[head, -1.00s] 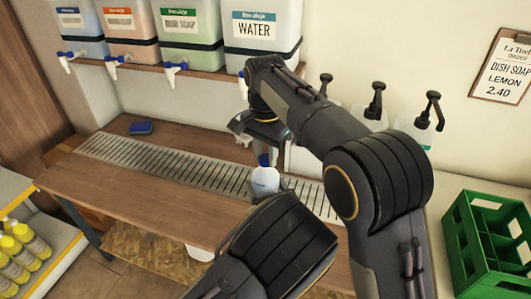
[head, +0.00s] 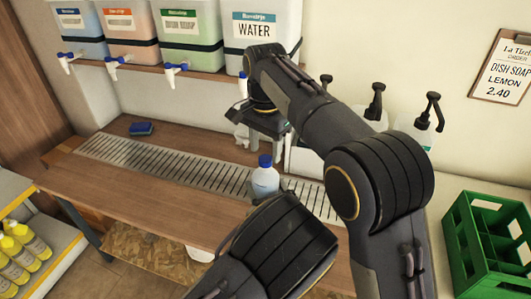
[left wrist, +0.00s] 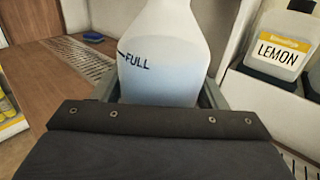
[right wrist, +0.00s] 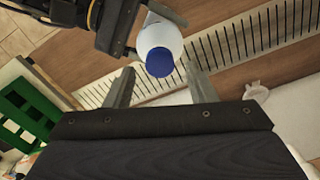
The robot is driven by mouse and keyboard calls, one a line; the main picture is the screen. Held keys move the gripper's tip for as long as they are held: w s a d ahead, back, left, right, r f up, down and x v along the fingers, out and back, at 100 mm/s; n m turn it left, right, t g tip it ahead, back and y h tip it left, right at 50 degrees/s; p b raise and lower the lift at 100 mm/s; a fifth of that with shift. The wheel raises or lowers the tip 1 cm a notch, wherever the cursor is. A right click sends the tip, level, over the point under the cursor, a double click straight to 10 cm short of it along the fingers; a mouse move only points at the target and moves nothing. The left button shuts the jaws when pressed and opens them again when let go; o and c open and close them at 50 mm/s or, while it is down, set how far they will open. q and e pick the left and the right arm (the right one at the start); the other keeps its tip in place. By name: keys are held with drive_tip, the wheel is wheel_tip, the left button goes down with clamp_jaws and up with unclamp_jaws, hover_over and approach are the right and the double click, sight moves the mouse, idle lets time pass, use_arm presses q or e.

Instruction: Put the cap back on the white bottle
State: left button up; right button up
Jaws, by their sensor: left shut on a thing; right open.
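The white bottle (head: 265,181) stands upright at the drip grate, with its blue cap (head: 265,160) sitting on its mouth. In the left wrist view the bottle (left wrist: 165,60) fills the middle, marked FULL, with pale liquid inside; its top is out of frame. My left gripper (left wrist: 168,95) is shut on the bottle's body. My right gripper (right wrist: 160,88) is open and empty. In the right wrist view the blue cap (right wrist: 159,62) lies beyond and between its fingertips, apart from them. In the head view my right gripper (head: 262,128) is above and behind the bottle.
The metal grate (head: 165,160) runs along the wooden counter (head: 140,195). Drums with taps, such as the WATER drum (head: 262,35), stand on the shelf above. Pump bottles (head: 375,105) and a green crate (head: 487,240) are at the right. A blue sponge (head: 141,128) lies at the left.

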drive_tip(key=shift+r, duration=1.05)
drive_tip(key=shift+c, duration=0.2)
drive_tip(key=n, duration=0.2)
drive_tip(key=r+n, duration=0.1)
drive_tip(key=n, duration=0.4)
drive_tip(key=r+n, duration=0.1)
drive_tip(key=n, duration=0.2)
drive_tip(key=shift+a, duration=0.1)
drive_tip(key=n, duration=0.4)
drive_tip(key=shift+r, duration=0.4)
drive_tip(key=n, duration=0.3)
drive_tip(key=shift+r+n, duration=0.35)
drive_tip(key=shift+n, duration=0.05)
hover_over(265, 181)
drive_tip(key=w, duration=0.3)
drive_tip(key=shift+s+f, duration=0.15)
drive_tip(key=shift+f, duration=3.85)
drive_tip(key=shift+c, duration=0.2)
